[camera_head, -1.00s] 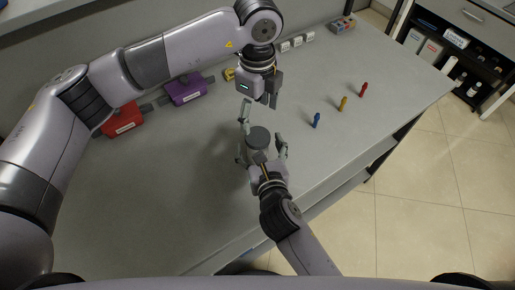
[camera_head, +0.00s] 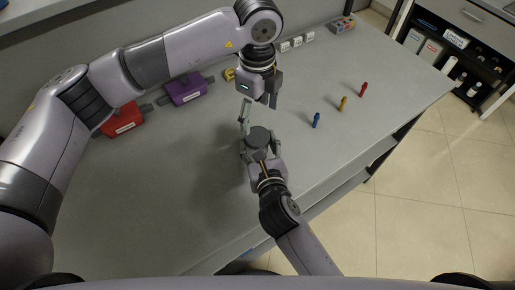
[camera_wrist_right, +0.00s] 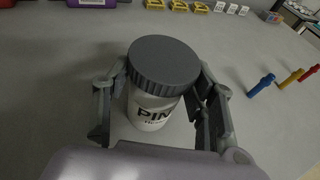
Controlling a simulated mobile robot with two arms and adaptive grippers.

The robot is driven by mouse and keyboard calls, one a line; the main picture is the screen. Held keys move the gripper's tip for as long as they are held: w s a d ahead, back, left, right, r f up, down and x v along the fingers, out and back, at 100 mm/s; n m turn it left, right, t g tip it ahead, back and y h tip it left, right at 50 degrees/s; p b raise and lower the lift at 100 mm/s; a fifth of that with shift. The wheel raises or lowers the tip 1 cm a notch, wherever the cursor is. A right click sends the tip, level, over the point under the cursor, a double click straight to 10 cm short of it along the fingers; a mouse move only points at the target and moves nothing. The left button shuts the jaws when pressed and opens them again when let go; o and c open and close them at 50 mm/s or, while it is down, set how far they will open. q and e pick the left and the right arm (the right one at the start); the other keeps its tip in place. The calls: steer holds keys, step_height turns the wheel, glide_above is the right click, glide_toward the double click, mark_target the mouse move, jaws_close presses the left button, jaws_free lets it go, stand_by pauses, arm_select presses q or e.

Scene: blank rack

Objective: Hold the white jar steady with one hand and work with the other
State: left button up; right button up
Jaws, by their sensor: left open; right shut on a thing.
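The white jar (camera_wrist_right: 150,112) stands upright on the grey table with a dark grey ribbed lid (camera_wrist_right: 163,64) on it. Black letters starting "PIM" show on its side; the rest is hidden. In the head view, mostly the lid (camera_head: 259,133) shows. My right gripper (camera_head: 259,149) is shut on the jar from the near side, one finger on each side of the body below the lid, as the right wrist view also shows. My left gripper (camera_head: 259,106) is open and empty, pointing down above and just beyond the jar.
A red box (camera_head: 122,119) and a purple box (camera_head: 185,91) sit at the back left. The table's front-left area is clear.

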mark_target(257, 136)
jaws_close()
arm_select(q)
steer(key=m, duration=0.7)
steer(key=shift+m, duration=0.4)
steer(key=m, duration=1)
steer(key=shift+m, duration=0.4)
steer(key=m, duration=1.2)
steer(key=shift+m, duration=0.4)
steer(key=m, duration=1.2)
steer(key=shift+m, duration=0.4)
steer(key=m, duration=1.3)
steer(key=shift+m, duration=0.3)
steer(key=shift+a+f+m, duration=0.1)
steer(key=shift+f+m, duration=0.2)
steer(key=shift+f, duration=0.1)
step_height(257, 136, down, 7)
steer(key=shift+f, duration=0.15)
